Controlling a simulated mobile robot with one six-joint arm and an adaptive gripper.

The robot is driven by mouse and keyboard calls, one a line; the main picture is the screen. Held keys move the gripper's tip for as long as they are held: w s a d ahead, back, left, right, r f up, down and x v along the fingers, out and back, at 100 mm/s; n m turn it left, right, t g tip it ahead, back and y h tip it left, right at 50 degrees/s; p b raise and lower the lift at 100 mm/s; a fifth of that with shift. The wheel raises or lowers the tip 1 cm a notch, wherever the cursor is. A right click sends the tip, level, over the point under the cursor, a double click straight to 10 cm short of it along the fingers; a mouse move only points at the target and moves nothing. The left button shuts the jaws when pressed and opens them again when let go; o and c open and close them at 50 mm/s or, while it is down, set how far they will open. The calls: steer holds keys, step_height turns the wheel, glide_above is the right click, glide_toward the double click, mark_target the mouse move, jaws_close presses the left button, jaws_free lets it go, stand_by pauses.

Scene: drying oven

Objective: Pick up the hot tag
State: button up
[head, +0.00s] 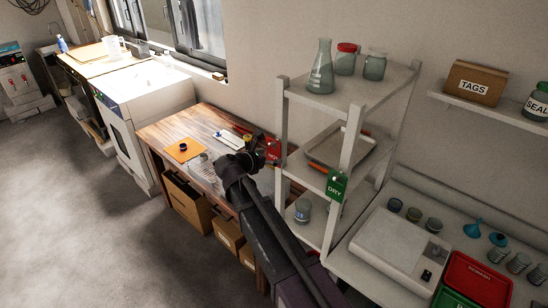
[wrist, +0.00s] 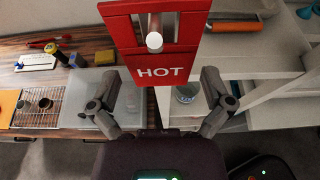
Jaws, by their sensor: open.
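The hot tag (wrist: 161,73) is a red plate with white HOT lettering, at the top centre of the wrist view. A pale round peg (wrist: 154,40) shows in front of its upper part, where the plate has an opening. In the head view a red part of the tag (head: 274,149) shows just right of my gripper (head: 258,152), near the shelf's left post. In the wrist view my gripper (wrist: 160,82) is open, with one finger on each side below the tag. Nothing is between the fingers, and I see no contact with the tag.
A green DRY tag (head: 337,186) hangs on the front post of the white shelf unit (head: 335,114), which holds glassware and a tray (head: 350,150). The wooden bench (head: 165,131) at left carries an orange mat (head: 184,151) and a wire rack (wrist: 38,109).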

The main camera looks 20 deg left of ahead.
steer(key=shift+x, duration=0.95)
steer(key=c, duration=0.5)
